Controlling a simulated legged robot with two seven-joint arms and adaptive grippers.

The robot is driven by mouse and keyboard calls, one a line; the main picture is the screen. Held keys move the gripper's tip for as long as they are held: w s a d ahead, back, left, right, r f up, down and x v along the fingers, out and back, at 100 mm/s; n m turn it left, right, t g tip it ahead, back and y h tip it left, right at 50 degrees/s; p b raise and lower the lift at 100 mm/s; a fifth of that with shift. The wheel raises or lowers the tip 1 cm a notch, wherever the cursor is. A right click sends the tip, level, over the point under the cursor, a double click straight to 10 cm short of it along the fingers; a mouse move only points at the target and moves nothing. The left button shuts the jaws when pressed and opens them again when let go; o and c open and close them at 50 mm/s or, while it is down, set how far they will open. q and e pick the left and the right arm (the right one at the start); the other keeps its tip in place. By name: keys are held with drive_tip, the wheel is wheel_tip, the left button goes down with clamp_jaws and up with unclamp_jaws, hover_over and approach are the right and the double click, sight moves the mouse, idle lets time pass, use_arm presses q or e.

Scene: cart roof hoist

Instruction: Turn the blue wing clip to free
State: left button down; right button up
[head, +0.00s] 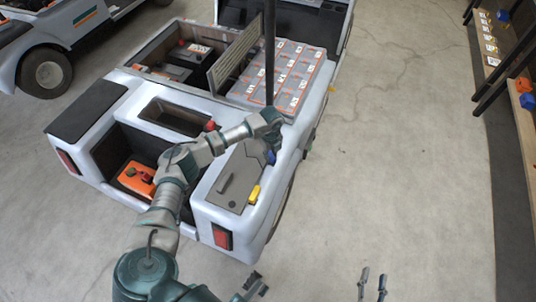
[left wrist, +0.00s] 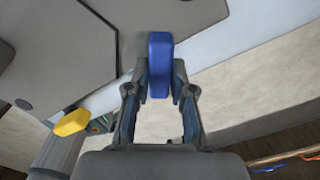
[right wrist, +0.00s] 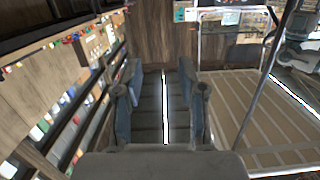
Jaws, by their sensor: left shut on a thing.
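The blue wing clip (left wrist: 159,62) stands between the two fingers of my left gripper (left wrist: 160,85) in the left wrist view, at the edge of a grey panel. My left gripper is shut on it. In the head view the blue clip (head: 270,157) shows as a small patch just below my left gripper (head: 268,140), at the grey panel (head: 235,175) on the cart's rear corner. My right gripper (head: 371,287) is open and empty, over the floor at the lower right; its spread fingers (right wrist: 164,95) show in the right wrist view.
A yellow clip (head: 254,194) sits on the same panel, nearer me; it also shows in the left wrist view (left wrist: 72,122). A dark post (head: 269,55) rises beside my left gripper. Shelving (head: 520,115) stands at the right, with clear floor (head: 395,150) between.

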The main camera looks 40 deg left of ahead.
use_arm(q)
drive_tip(key=m, duration=0.1)
drive_tip(key=m+p, duration=0.1)
drive_tip(key=m, duration=0.1)
drive_tip(key=shift+w+d+r, duration=0.1)
drive_tip(key=shift+w+r, duration=0.05)
drive_tip(key=shift+w, duration=0.05)
drive_tip(key=shift+m, duration=0.8)
drive_tip(key=m, duration=0.1)
drive_tip(key=m+p, duration=0.1)
drive_tip(key=m, duration=0.1)
drive_tip(key=shift+w+d+m, duration=0.2)
drive_tip(key=shift+m, duration=0.1)
drive_tip(key=shift+d+m, duration=0.1)
drive_tip(key=shift+m, duration=1.4)
use_arm(e)
drive_tip(key=s+d+f+g+h, duration=0.1)
drive_tip(key=s+d+f+g, duration=0.1)
drive_tip(key=f+g, duration=0.3)
drive_tip(key=shift+s+f, duration=0.45)
drive_tip(key=shift+s, duration=0.4)
use_arm(q)
drive_tip(key=c, duration=1)
unclamp_jaws()
drive_tip(key=shift+f, duration=0.2)
drive_tip(key=shift+r, duration=0.35)
wheel_tip(320, 180, up, 11)
use_arm(e)
drive_tip(key=shift+s, duration=0.1)
